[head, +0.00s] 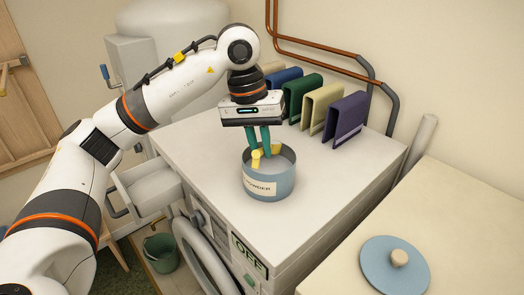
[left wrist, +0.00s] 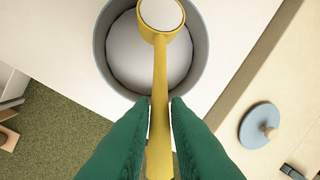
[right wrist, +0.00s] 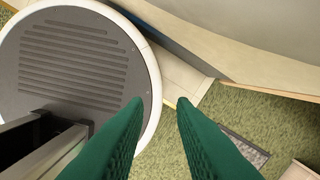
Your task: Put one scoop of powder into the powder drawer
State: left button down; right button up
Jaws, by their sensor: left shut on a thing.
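My left gripper (head: 264,150) is shut on the handle of the yellow scoop (left wrist: 159,85), above the powder tub. The scoop's bowl, over the tub's mouth in the left wrist view, shows white powder in it. In the head view the yellow scoop (head: 257,158) is partly inside the tub's rim. The blue-grey powder tub (head: 283,186) stands upright on the washing machine (head: 210,150) and holds white powder. A pale drawer (head: 150,187), seemingly the powder drawer, sticks out at the machine's front left. My right gripper (right wrist: 160,102) is open and empty over the floor.
A blue lid (head: 392,270) lies on the beige counter at right. Several folded coloured cloths (head: 345,118) stand at the machine's back, before copper pipes. The round door (head: 205,255) is at the machine's front. A green bucket (head: 162,254) stands below the drawer.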

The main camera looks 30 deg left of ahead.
pick_arm(q)
jog(key=shift+s+d+r+t+b, duration=0.2)
jog(key=shift+s+r+t+b, duration=0.35)
jog(key=shift+s+t+b, duration=0.6)
jog(key=shift+w+r, duration=0.1)
jog(key=shift+r, duration=0.3)
jog(key=shift+s+d+r+t+y+b, duration=0.15)
jog(key=shift+s+r+t+b, duration=0.15)
jog(key=shift+r, duration=0.25)
jog(key=shift+s+r+t+y+b, duration=0.15)
jog(key=shift+s+r+t+b, duration=0.1)
jog(key=shift+s+r, duration=0.2)
